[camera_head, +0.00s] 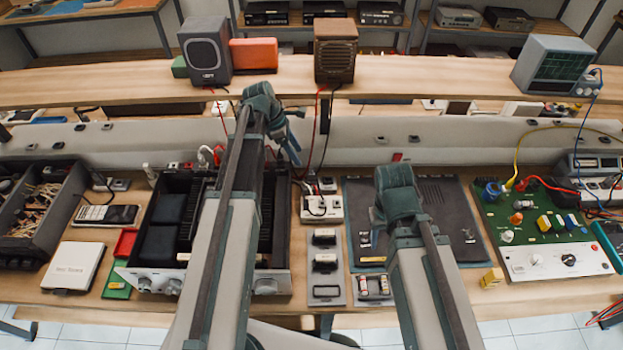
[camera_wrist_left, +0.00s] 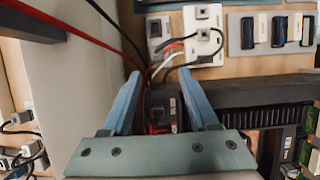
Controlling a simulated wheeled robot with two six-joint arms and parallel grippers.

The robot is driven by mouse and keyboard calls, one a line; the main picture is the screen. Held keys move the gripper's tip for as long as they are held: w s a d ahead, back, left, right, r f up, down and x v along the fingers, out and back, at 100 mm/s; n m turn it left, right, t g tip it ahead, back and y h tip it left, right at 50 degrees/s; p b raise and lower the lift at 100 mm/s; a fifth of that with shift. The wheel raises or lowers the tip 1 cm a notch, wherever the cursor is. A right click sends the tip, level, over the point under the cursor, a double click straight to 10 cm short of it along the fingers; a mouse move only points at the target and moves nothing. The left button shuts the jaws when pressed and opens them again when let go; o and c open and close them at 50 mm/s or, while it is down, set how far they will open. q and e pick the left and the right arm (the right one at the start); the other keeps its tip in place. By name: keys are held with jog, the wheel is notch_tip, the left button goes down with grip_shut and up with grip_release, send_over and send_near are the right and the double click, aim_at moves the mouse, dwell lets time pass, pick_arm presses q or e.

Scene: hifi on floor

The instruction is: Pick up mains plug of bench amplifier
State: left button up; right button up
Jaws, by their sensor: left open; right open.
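The bench amplifier (camera_head: 166,278) is a black open-topped unit with a silver front, left of centre in the head view; its dark edge shows in the left wrist view (camera_wrist_left: 262,92). My right gripper (camera_head: 383,213) is over the dark mat, fingertips mostly hidden.
A green circuit board (camera_head: 530,215) with knobs stands right of the mat (camera_head: 455,215). Switch blocks (camera_head: 325,262) lie between amplifier and mat. A raised shelf (camera_head: 440,75) carries speakers and an oscilloscope (camera_head: 550,62). Red and black cables hang down near my left gripper.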

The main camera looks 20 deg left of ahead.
aim_at(311, 173)
pick_arm(q)
jog(key=b+x, duration=0.5)
jog(key=x, duration=0.1)
jog(key=shift+f, duration=0.4)
jog(key=shift+d, duration=0.15)
pick_arm(e)
notch_tip(311, 173, down, 6)
jog(key=shift+f, duration=0.1)
pick_arm(q)
jog(key=b+x, duration=0.5)
jog(key=shift+w+f, duration=0.1)
jog(key=shift+w, duration=0.3)
pick_arm(e)
notch_tip(311, 173, down, 5)
jog(key=shift+r, duration=0.1)
pick_arm(q)
grip_shut()
